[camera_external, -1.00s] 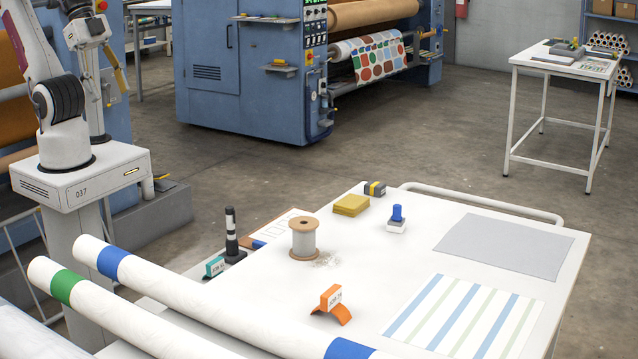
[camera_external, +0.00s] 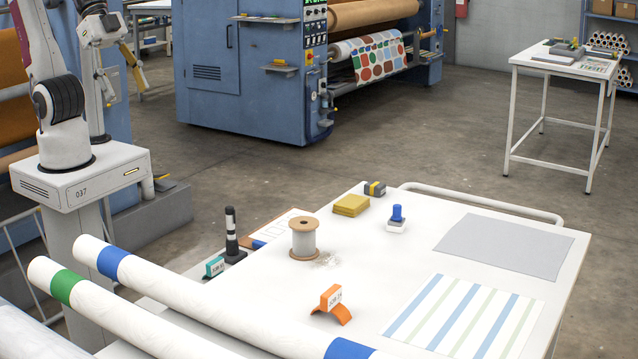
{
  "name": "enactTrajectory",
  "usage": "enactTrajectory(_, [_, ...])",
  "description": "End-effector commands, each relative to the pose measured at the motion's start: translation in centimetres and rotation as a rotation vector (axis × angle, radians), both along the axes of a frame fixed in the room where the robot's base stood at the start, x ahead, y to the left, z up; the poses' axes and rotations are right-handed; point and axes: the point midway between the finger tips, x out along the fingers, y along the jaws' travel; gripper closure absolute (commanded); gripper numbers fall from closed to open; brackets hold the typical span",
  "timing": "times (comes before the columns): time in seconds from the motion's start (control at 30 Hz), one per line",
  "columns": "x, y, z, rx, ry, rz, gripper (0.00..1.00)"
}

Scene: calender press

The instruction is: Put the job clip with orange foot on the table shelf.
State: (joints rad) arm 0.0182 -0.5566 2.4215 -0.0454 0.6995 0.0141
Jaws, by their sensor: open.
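The job clip with orange foot (camera_external: 341,313) stands on the white table (camera_external: 250,299) near its front. It has an arched orange foot and an upright block with a white printed label. My gripper (camera_external: 133,66) is at the upper left on the end of my arm, far from the clip, with nothing seen held. A teal job clip (camera_external: 214,266) stands at the table's left side beside a black post. I cannot clearly pick out a table shelf; the rolls hide part of that side.
A thread spool (camera_external: 304,240), yellow pads (camera_external: 351,205), a blue-handled stamp (camera_external: 397,220), a grey sheet (camera_external: 505,248) and a striped cloth (camera_external: 465,315) lie on the table. Long white rolls (camera_external: 200,300) cross the front left. A side table (camera_external: 570,65) stands far right.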

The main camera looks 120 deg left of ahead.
Motion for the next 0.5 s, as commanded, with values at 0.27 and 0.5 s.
enactTrajectory(0.27, [6.6, -1.1, 0.2, -0.027, -0.064, -0.004, 0.42])
enactTrajectory(0.5, [12.1, -1.9, -0.2, -0.045, -0.123, 0.001, 0.42])
